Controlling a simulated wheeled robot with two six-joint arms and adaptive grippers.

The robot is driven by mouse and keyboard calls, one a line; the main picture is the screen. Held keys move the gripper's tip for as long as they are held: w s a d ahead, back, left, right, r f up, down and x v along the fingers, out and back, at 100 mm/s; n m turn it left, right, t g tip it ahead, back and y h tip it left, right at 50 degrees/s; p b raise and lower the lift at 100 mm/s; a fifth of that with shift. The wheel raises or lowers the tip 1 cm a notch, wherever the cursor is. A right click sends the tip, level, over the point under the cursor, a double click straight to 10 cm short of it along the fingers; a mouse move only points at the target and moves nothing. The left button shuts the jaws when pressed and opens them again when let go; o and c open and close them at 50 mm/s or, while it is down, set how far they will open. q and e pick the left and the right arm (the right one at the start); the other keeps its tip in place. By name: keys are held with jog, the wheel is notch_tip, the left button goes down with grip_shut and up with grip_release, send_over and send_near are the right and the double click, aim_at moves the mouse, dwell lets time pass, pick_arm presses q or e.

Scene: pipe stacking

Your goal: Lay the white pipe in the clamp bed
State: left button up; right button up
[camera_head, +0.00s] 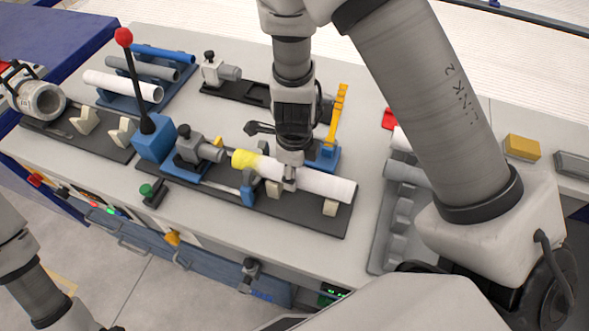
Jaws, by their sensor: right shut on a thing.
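The white pipe (325,186), with a yellow left end, lies lengthwise over the dark clamp bed (300,223) near the bench's front. Cream supports (330,207) show just below it. I cannot tell whether the pipe rests on them or hangs slightly above. My right gripper (289,181) points down and is shut on the pipe near its middle, hiding part of it. The grey clamp head (192,147) stands left of the yellow end. My left arm shows at the lower left, but its gripper is out of view.
A blue rack at the back left holds another white pipe (122,86), a grey pipe and a blue pipe (163,53). A red-knobbed lever (124,38) rises from a blue block. A grey rack (384,235) stands right of the bed. A yellow block (521,148) lies far right.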

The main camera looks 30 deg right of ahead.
jog(key=o, duration=1.3)
notch_tip(320, 180, up, 12)
jog(key=shift+r, duration=0.1)
